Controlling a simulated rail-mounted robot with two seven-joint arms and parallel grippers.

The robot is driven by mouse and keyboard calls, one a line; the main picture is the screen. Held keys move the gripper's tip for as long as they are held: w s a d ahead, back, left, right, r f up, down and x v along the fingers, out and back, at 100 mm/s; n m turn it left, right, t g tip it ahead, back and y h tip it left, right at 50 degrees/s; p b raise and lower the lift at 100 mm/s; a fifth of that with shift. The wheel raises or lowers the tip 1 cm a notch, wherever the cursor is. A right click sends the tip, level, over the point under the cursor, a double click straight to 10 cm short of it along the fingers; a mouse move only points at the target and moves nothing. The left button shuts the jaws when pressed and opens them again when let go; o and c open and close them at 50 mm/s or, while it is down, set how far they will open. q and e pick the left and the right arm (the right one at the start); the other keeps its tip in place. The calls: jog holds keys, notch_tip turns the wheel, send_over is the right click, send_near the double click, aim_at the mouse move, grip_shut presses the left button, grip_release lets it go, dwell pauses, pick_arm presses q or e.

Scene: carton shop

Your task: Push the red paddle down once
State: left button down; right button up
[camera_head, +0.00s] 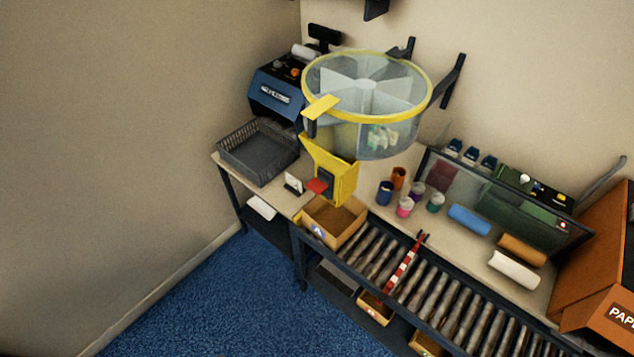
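The red paddle (316,186) is a small red tab at the lower left front of a yellow chute (340,178). The chute hangs below a clear round drum (366,95) with a yellow rim and inner dividers. Some pale green and white items (381,137) show inside the drum's lower part. An open cardboard box (334,222) stands below the chute at the left end of the roller conveyor. Neither of my grippers shows in this view.
A dark mesh tray (258,153) and a blue machine (277,92) stand left of the drum. Several small cups (405,207) and coloured rolls (469,219) lie to the right. A red-and-white striped bar (404,264) crosses the rollers (450,302). Blue floor in front is clear.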

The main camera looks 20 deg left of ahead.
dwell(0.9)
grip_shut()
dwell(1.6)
